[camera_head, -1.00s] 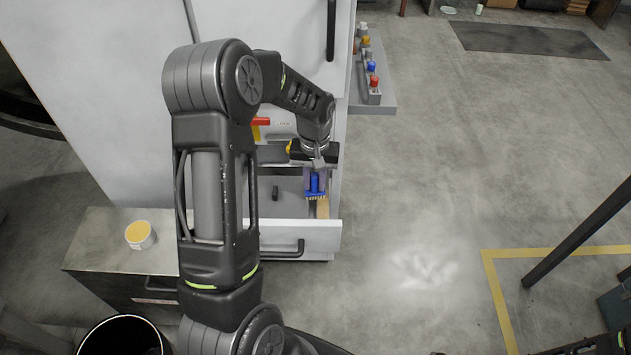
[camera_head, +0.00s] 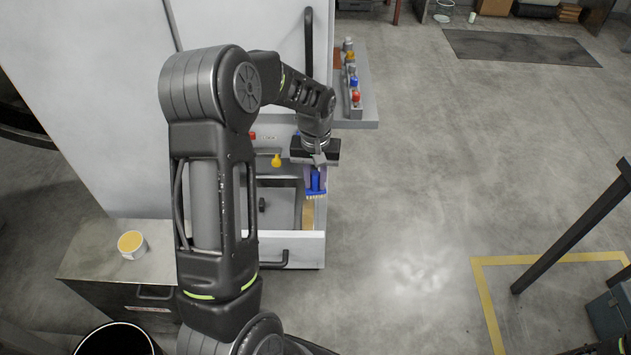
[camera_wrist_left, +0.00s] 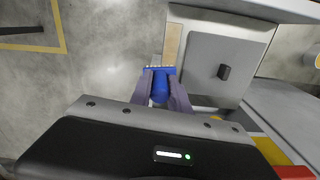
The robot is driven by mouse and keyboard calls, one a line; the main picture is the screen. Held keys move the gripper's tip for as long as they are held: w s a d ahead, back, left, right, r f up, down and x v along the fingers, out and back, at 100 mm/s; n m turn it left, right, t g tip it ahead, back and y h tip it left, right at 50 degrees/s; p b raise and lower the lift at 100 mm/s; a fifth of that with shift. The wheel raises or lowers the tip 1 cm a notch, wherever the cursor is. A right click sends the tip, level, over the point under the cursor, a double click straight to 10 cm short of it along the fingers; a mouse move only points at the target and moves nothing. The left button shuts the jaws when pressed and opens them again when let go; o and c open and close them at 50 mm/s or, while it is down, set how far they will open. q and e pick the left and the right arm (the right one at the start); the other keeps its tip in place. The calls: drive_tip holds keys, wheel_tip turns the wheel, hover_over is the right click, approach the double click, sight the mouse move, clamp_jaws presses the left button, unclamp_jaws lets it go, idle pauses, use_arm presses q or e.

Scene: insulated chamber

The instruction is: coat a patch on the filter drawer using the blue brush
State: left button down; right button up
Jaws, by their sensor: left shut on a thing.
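My left gripper (camera_head: 316,178) is shut on the blue brush (camera_head: 315,183). The brush hangs with its pale bristles pointing down, over the right side of the open filter drawer (camera_head: 297,247). In the left wrist view the brush (camera_wrist_left: 160,86) sits between the two fingers (camera_wrist_left: 160,90), with its bristle edge near the tan strip (camera_wrist_left: 173,43) of the drawer. Whether the bristles touch the strip cannot be told. A grey panel with a dark knob (camera_wrist_left: 224,72) lies beside the strip. My right gripper is not clearly in view.
A white tub with yellow content (camera_head: 132,244) stands on a metal cabinet (camera_head: 85,262) at the left. A black bin (camera_head: 115,340) is below it. A ledge with coloured knobs (camera_head: 354,95) is at the chamber's right. Open floor lies to the right.

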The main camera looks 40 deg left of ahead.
use_arm(q)
drive_tip(key=shift+r+p, duration=0.55)
drive_tip(key=shift+r, duration=0.65)
drive_tip(key=shift+s+f, duration=0.1)
